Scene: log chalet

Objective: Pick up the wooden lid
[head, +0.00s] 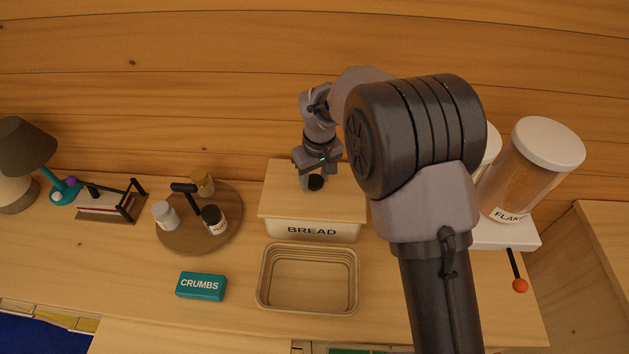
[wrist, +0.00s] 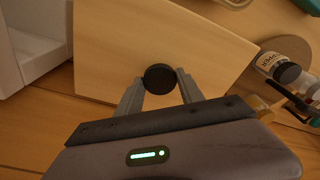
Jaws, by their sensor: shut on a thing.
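The wooden lid (head: 285,190) is a flat pale board with a dark round knob. It lies on the cream bread bin (head: 340,232) marked BREAD, and no clear gap shows between them in the head view. The lid (wrist: 195,50) fills the middle of the wrist view. My gripper (head: 315,182) is above the lid with its fingers down at the knob. In the wrist view my gripper (wrist: 160,82) has one finger on each side of the black knob (wrist: 159,78), shut on it. My arm hides part of the lid's right side.
A round wooden tray (head: 180,238) holds several jars. At right, large canisters (head: 530,175) stand on a white stand (head: 505,236). A wooden wall (head: 200,90) is behind.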

